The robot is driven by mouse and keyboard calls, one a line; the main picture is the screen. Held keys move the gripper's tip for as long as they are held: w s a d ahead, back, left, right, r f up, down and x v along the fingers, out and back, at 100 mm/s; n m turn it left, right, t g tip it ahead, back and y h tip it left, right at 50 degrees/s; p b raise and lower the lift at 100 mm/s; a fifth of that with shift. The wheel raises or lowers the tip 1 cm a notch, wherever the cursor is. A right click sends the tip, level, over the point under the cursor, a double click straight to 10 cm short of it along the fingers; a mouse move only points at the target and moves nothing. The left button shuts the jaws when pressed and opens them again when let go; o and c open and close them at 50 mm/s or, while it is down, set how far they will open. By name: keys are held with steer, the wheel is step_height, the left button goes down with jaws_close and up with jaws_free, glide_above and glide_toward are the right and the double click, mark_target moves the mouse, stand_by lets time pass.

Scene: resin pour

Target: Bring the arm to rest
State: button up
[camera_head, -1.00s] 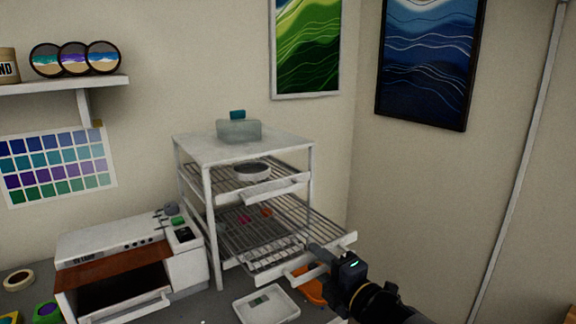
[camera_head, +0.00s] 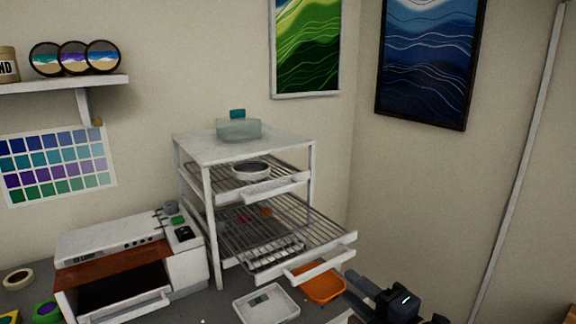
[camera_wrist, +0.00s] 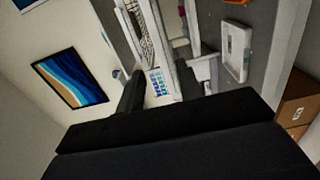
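My gripper (camera_head: 362,293) is at the lower right in the head view, in front of and to the right of the white wire rack (camera_head: 212,215). In the wrist view its two dark fingers (camera_wrist: 157,92) stand apart with nothing seen between them. It appears clear of the rack's pulled-out lower shelf (camera_head: 330,238). The rest of my arm runs out of the picture at the bottom right.
A white oven-like box (camera_head: 130,258) with an open front stands left of the rack. A round dish (camera_head: 250,172) sits on the upper shelf. A teal-topped container (camera_head: 239,130) stands on top.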

mark_target(313, 256)
steer(key=x, duration=1.3)
steer(key=shift+a+p, duration=0.1)
steer(key=shift+p, duration=0.25)
